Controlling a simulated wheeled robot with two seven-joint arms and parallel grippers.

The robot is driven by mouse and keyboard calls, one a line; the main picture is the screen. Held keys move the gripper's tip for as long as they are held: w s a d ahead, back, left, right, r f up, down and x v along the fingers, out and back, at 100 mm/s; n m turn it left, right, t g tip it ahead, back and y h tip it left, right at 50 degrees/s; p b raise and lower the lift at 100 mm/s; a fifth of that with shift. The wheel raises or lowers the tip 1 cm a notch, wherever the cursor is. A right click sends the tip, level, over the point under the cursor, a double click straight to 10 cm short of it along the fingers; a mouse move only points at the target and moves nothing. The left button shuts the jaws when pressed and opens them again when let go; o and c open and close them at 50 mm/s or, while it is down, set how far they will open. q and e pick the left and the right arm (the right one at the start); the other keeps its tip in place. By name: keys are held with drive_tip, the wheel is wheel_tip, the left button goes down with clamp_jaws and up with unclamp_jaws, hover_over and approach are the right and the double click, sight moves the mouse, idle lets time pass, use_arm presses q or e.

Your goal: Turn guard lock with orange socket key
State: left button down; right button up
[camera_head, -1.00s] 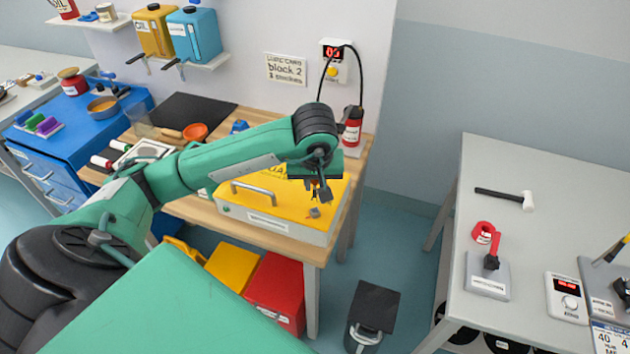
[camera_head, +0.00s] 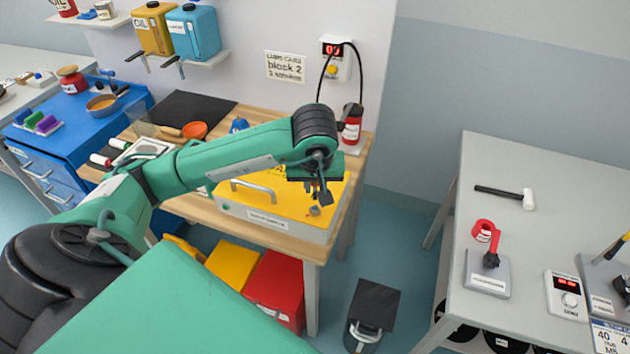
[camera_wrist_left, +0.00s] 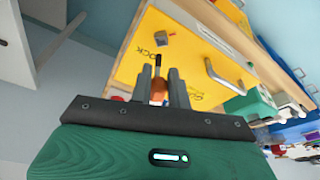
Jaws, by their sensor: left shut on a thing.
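My left gripper (camera_head: 321,192) hangs over the right part of the yellow guard (camera_head: 283,205), which lies on a pale box on the wooden bench. In the left wrist view my gripper (camera_wrist_left: 161,88) is shut on the orange socket key (camera_wrist_left: 159,90). The key's dark shaft (camera_wrist_left: 158,61) sticks out beyond the fingers toward the guard. The small grey lock (camera_wrist_left: 165,40) on the guard is just beyond the shaft tip, with a gap between them in that view. The lock (camera_head: 314,211) also shows just below the fingers in the head view. My right gripper is not in view.
A grey handle (camera_head: 253,189) rises from the guard left of the lock. A red bottle (camera_head: 351,127) stands at the bench's back right corner. Red (camera_head: 275,288) and yellow (camera_head: 233,267) bins are below.

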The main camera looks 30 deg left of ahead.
use_arm(q)
drive_tip(key=shift+s+d+r, duration=0.15)
drive_tip(key=shift+s+d, duration=0.4)
drive_tip(key=shift+s, duration=0.25)
drive_tip(key=shift+b, duration=0.3)
drive_tip(key=shift+f+b, duration=0.5)
drive_tip(key=shift+f, duration=0.1)
drive_tip(key=shift+b, duration=0.35)
idle(0.4)
drive_tip(key=shift+b, duration=0.3)
